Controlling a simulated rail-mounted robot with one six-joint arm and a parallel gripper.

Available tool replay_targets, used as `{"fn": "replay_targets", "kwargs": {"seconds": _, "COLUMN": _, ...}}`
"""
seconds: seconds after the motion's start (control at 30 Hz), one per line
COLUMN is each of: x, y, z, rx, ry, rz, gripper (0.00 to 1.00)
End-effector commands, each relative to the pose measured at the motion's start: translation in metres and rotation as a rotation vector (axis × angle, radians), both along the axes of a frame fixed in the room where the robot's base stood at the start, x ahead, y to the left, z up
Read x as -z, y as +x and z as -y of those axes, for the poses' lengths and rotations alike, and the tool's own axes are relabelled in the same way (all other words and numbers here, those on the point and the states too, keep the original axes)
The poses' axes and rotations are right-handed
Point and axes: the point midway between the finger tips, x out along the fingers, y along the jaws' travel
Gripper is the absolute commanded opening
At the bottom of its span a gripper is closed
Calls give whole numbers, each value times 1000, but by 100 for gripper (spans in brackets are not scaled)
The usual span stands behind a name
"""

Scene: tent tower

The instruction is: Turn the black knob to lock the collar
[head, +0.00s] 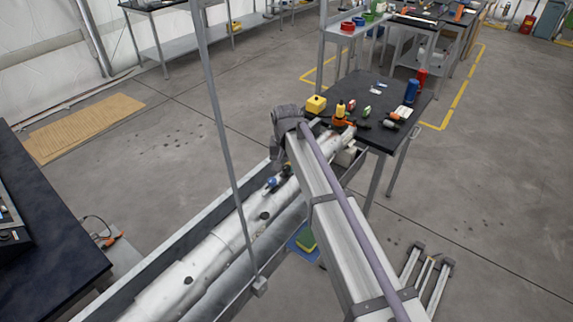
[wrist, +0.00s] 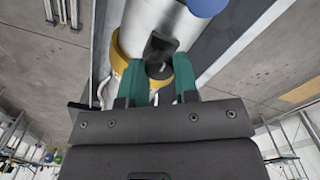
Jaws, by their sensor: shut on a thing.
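In the wrist view the black knob (wrist: 158,68) sits on a yellow collar (wrist: 122,48) that wraps around a white tube (wrist: 150,18). My gripper (wrist: 158,73) has teal fingers, one on each side of the knob, and is shut on it. The far end of the knob shows as a dark block beyond the fingertips. In the head view my arm covers the fingertips, and I cannot make out the held knob or its collar there.
The long white tube lies in a grey trough (head: 185,247). A blue knob (head: 272,182) stands on it, and a blue round part (wrist: 207,7) shows near my gripper. A black table (head: 375,95) with bottles and small items is beyond. Dark benchtop (head: 50,235) at left.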

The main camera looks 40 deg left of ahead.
Motion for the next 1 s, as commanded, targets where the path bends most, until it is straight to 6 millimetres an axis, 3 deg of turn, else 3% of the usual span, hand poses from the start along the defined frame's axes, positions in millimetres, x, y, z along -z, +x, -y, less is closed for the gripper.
{"fn": "replay_targets", "kwargs": {"seconds": 0.57, "x": 0, "y": 0, "z": 0, "rx": 35, "ry": -1, "rz": -1, "gripper": 4}}
{"fn": "replay_targets", "kwargs": {"seconds": 0.6, "x": 0, "y": 0, "z": 0, "rx": 35, "ry": -1, "rz": -1, "gripper": 31}}
{"fn": "replay_targets", "kwargs": {"seconds": 0.83, "x": 0, "y": 0, "z": 0, "rx": 35, "ry": -1, "rz": -1, "gripper": 53}}
{"fn": "replay_targets", "kwargs": {"seconds": 1.0, "x": 0, "y": 0, "z": 0, "rx": 35, "ry": 0, "rz": 0, "gripper": 54}}
